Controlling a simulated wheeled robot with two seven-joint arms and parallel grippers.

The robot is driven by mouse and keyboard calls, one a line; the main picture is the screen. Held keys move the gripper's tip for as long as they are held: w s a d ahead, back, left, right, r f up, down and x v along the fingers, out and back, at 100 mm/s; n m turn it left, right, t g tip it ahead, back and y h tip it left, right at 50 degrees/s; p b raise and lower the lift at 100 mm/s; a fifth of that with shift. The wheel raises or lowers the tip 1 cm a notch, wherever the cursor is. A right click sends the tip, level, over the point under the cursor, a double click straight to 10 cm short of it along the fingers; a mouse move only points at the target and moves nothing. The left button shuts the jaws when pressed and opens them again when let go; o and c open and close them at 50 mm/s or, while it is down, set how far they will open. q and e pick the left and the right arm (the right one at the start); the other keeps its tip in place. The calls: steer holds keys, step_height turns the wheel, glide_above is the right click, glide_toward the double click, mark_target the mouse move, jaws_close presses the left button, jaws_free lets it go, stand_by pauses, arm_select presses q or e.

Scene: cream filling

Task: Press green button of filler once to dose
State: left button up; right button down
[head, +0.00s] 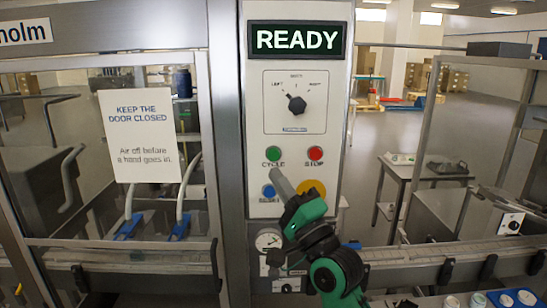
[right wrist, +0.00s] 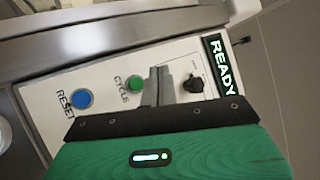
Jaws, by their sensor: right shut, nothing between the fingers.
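The green button (head: 273,154), labelled CYCLE, sits on the filler's pale control panel (head: 260,100). It also shows in the right wrist view (right wrist: 134,84), just left of my fingers. My right gripper (head: 277,173) is shut and empty, its fingertips just below the green button in the head view. In the right wrist view the shut fingers (right wrist: 158,84) point at the panel between the green button and the black selector knob (right wrist: 194,86). I cannot tell whether the tips touch the panel. The display (head: 298,40) reads READY. My left gripper is out of view.
A red STOP button (head: 315,154) is right of the green one. A blue RESET button (right wrist: 82,99) is below it in the head view (head: 268,191). A yellow disc (head: 314,188) is partly behind my gripper. A glass door with a sign (head: 140,135) stands left.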

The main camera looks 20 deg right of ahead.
mark_target(274, 154)
steer(key=w+d+b, duration=0.1)
steer(key=w+d, duration=0.1)
steer(key=w, duration=0.5)
steer(key=shift+w+b, duration=0.3)
steer(key=shift+b, duration=0.1)
steer(key=shift+w+d, duration=0.1)
steer(key=shift+w, duration=0.05)
stand_by(1.6)
steer(key=shift+w, duration=0.25)
steer(key=shift+w+d, duration=0.15)
steer(key=shift+w, duration=0.3)
stand_by(0.7)
steer(key=shift+s, duration=0.1)
steer(key=shift+s+a+p, duration=0.2)
steer(key=shift+s+p, duration=0.2)
steer(key=shift+s, duration=0.4)
